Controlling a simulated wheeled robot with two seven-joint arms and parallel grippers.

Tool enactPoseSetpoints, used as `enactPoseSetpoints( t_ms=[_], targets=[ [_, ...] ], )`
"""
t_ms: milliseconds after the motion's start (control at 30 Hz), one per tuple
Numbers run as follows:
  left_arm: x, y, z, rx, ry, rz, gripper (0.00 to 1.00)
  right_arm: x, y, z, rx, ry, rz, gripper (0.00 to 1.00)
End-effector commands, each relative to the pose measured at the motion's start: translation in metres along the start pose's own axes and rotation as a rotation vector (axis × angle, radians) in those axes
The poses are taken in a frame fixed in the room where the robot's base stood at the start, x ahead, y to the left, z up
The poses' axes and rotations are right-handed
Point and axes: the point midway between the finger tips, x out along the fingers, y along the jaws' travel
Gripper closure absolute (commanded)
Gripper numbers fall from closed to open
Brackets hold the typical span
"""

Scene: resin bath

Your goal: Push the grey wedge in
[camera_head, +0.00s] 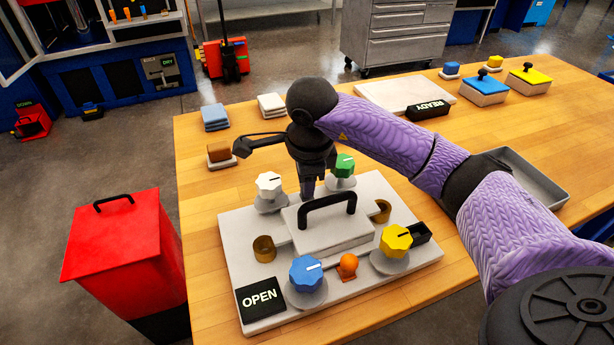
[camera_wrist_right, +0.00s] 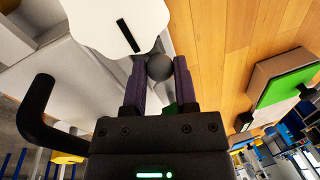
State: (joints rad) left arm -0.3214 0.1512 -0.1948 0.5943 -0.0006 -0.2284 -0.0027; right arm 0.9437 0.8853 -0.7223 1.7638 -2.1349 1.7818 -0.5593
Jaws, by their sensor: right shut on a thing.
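The white plate (camera_head: 235,232) carries a raised box (camera_head: 330,235) with a black handle (camera_head: 327,203), which also shows at left in the right wrist view (camera_wrist_right: 38,110). My right gripper (camera_head: 308,192) reaches down behind the box, between the white knob (camera_head: 269,185) and the green knob (camera_head: 344,165). In the right wrist view the gripper (camera_wrist_right: 160,72) is shut on a dark grey ball (camera_wrist_right: 160,67), seemingly the grip of the grey wedge. The wedge's body is hidden, so its depth cannot be told. My left gripper is out of view.
Blue (camera_head: 306,273) and yellow (camera_head: 396,240) knobs, an orange ball grip (camera_head: 348,264) and brass cups (camera_head: 264,249) crowd the plate around the box. The OPEN sign (camera_head: 260,298) sits at its front left. An empty grey tray (camera_head: 530,177) lies right.

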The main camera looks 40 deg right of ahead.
Motion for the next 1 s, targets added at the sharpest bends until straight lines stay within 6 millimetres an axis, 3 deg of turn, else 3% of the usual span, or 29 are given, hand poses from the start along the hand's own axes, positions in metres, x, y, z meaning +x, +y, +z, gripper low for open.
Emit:
enactPoseSetpoints(
  t_ms=[467,500,567,833,1000],
  targets=[
    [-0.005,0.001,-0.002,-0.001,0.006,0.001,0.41,-0.002,0.007,-0.001,0.001,-0.001,0.0,1.0],
    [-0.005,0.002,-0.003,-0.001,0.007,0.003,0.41,-0.002,0.007,-0.001,0.001,-0.001,0.0,0.6],
    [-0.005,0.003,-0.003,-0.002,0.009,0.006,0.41,-0.002,0.007,-0.001,0.001,-0.001,0.0,0.49],
    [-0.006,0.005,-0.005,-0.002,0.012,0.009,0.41,-0.004,0.007,-0.001,0.0,-0.001,-0.001,0.49],
    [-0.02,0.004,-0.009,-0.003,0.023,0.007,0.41,-0.04,0.005,-0.001,0.0,-0.002,-0.007,0.49]
  ],
)
